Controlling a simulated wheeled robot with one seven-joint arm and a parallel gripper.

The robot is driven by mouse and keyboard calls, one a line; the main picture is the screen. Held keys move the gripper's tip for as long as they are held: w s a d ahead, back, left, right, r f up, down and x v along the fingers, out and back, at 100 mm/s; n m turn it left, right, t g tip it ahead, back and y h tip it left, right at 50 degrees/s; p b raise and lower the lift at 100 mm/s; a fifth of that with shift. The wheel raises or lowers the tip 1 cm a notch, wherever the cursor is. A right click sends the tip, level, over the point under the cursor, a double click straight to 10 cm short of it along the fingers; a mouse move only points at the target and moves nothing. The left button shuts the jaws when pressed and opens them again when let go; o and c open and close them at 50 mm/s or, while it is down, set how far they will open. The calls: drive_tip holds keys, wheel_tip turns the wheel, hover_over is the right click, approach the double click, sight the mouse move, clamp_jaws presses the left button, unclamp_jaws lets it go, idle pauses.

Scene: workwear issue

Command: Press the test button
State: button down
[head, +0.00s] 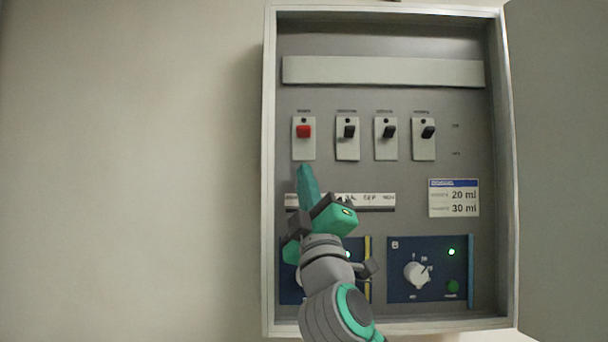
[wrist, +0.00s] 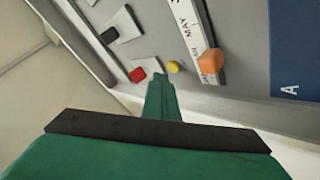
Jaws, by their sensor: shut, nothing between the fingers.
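My gripper (head: 306,169) is shut and empty, its fingers pointing up the cabinet's panel, just below the red switch (head: 304,131). In the wrist view its fingertips (wrist: 160,77) are close to a small round yellow button (wrist: 173,66); I cannot tell whether they touch. The yellow button is hidden in the head view, apparently behind my gripper. The red switch (wrist: 138,75) shows left of the fingertips in the wrist view. A round green button (head: 453,286) sits at the lower right of panel B (head: 399,291). No label readable here says which button is the test button.
Several black toggle switches (head: 348,131) stand right of the red one. A month strip (head: 370,200) with an orange slider (wrist: 210,62) crosses the panel near my gripper. My arm covers much of panel A (wrist: 290,60). The cabinet's raised frame (head: 269,120) surrounds everything; its door (head: 558,170) stands open at right.

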drive_tip(key=shift+w, duration=0.1)
idle(0.5)
drive_tip(key=shift+w, duration=0.3)
drive_tip(key=shift+w, duration=0.35)
idle(0.7)
drive_tip(key=shift+s, duration=0.75)
drive_tip(key=shift+s, duration=2.5)
